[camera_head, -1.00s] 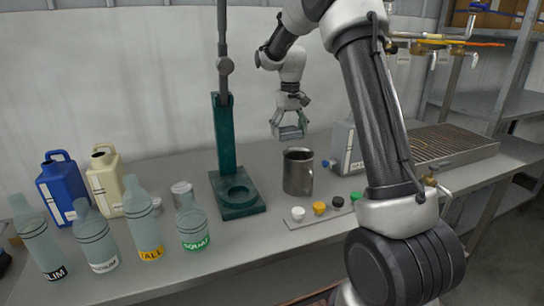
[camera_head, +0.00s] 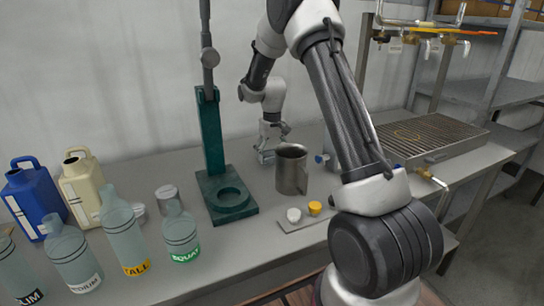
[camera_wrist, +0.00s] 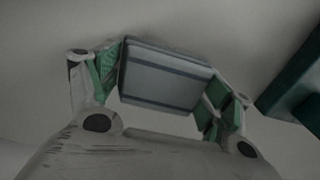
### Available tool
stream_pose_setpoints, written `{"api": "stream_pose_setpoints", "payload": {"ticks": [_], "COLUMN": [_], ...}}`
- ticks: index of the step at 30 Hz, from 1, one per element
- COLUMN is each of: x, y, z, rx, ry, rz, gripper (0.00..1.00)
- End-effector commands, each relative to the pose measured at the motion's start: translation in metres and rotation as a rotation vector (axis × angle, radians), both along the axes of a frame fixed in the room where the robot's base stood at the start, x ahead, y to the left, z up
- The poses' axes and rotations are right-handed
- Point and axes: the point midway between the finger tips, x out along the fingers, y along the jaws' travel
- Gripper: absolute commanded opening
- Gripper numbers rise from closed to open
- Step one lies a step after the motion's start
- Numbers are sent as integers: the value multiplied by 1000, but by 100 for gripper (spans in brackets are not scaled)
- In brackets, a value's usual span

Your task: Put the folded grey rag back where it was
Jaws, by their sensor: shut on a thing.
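The folded grey rag (camera_wrist: 165,76), with darker stripes, is held between the green-padded fingers of my gripper (camera_wrist: 160,85) in the wrist view. In the head view my gripper (camera_head: 265,155) is low over the back of the bench, between the green stand and the steel mug. The rag is hard to make out there, and I cannot tell whether it touches the bench top.
The green stand (camera_head: 213,135) is left of my gripper and the steel mug (camera_head: 291,172) is in front, to the right. White (camera_head: 294,215) and yellow (camera_head: 315,208) caps lie on a plate. Several bottles, including the squat one (camera_head: 180,235), stand left. A grated burner (camera_head: 425,137) is right.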

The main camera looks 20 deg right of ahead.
Motion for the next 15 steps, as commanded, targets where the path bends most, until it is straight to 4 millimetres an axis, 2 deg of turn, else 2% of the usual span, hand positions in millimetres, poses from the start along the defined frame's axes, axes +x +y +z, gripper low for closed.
{"api": "stream_pose_setpoints", "payload": {"ticks": [2,11,12,15], "x": [0,0,0,0], "y": [0,0,0,0], "z": [-6,-8,-8,-8], "rx": [0,0,0,0], "ry": [-1,0,-1,-1], "rz": [0,0,0,0], "gripper": [57,57,83,100]}}
